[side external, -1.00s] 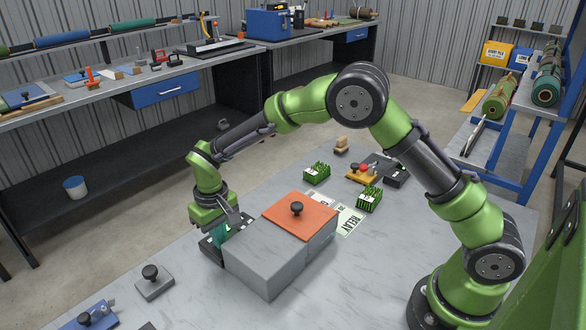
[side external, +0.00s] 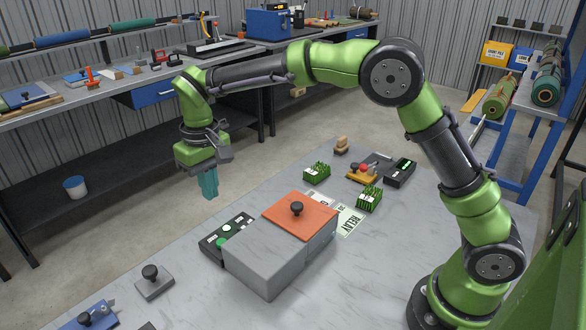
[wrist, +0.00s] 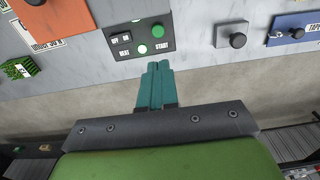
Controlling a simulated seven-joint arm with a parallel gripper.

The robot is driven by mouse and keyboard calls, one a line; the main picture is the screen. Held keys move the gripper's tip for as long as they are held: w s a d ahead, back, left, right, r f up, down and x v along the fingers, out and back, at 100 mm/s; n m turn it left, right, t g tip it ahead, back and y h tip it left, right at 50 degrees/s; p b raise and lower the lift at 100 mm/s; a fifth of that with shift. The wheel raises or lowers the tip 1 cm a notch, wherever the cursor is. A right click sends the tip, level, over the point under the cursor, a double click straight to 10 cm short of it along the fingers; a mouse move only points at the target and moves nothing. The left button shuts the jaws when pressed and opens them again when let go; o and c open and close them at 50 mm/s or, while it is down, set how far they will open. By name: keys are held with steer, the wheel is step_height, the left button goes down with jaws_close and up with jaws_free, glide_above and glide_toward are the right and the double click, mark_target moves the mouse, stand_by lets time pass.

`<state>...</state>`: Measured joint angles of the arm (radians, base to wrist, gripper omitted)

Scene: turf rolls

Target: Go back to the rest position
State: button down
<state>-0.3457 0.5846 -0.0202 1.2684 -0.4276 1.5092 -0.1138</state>
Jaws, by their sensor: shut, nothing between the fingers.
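My gripper (side external: 209,186) is shut and empty, its teal fingers pressed together. It hangs in the air above the back-left edge of the table, clear of everything. In the wrist view the gripper (wrist: 158,68) points toward a black control box. This control box (side external: 226,238) lies on the table below the gripper, beside a grey box. In the wrist view the control box (wrist: 124,48) shows a green button, a white button, a small switch and a START label.
The grey box (side external: 262,265) has an orange lid (side external: 287,218) with a black knob. Two green turf pieces (side external: 316,173) (side external: 369,199) and a black device (side external: 400,172) lie behind it. A grey block with a knob (side external: 154,283) is at front left. A workbench (side external: 140,85) runs along the back.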

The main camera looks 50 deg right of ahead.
steer(key=shift+r, duration=0.1)
stand_by(0.4)
steer(key=s+d+r+m+t, duration=0.1)
steer(key=s+d, duration=0.3)
steer(key=s, duration=0.4)
steer(key=s+d+r+m+t+y, duration=0.1)
steer(key=s+d+r+t, duration=0.2)
steer(key=s, duration=0.5)
steer(key=s+d+r+m+t+y, duration=0.1)
steer(key=s+d+r+m+t, duration=0.1)
steer(key=s+d, duration=0.4)
steer(key=shift+s+d+r+t, duration=0.15)
steer(key=shift+s+r+t, duration=0.45)
steer(key=shift+s, duration=0.4)
